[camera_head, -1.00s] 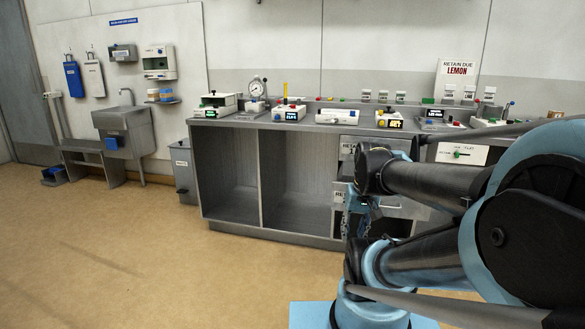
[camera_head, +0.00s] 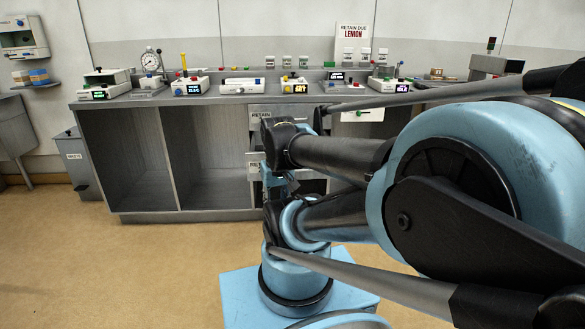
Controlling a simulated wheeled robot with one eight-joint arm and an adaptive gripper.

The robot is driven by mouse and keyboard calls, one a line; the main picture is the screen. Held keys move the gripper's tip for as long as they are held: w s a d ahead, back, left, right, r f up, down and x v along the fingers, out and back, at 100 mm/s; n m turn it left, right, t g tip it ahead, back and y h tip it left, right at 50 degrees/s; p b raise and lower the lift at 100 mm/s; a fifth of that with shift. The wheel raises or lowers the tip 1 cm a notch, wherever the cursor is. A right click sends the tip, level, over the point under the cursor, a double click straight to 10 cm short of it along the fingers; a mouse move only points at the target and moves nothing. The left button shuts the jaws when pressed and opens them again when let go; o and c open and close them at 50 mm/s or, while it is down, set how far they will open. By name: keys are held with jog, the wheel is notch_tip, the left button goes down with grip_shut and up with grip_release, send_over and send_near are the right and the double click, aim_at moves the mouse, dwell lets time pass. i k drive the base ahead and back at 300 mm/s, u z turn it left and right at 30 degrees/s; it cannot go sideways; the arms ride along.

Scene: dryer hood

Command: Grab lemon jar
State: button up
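A white sign (camera_head: 351,45) reading "RETAIN DUE LEMON" stands at the back of the steel counter. Several small pale jars stand in a row along the back of the counter. One group (camera_head: 287,62) is left of the sign, and another group (camera_head: 365,54) is close below and right of it. Their labels are too small to read, so I cannot tell which is the lemon jar. My arm is folded across the right and lower middle of the view. I cannot pick out my gripper's fingers.
The steel counter (camera_head: 210,103) has open bays below and drawers marked "RETAIN" (camera_head: 262,114). Boxes with displays (camera_head: 188,86) and a dial gauge (camera_head: 150,61) stand on it. A grey bin (camera_head: 76,160) is at its left end. The floor (camera_head: 130,265) at left is clear.

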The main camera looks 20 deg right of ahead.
aim_at(286, 60)
jog(key=z, duration=0.5)
jog(key=i, duration=1.1)
jog(key=u, duration=0.05)
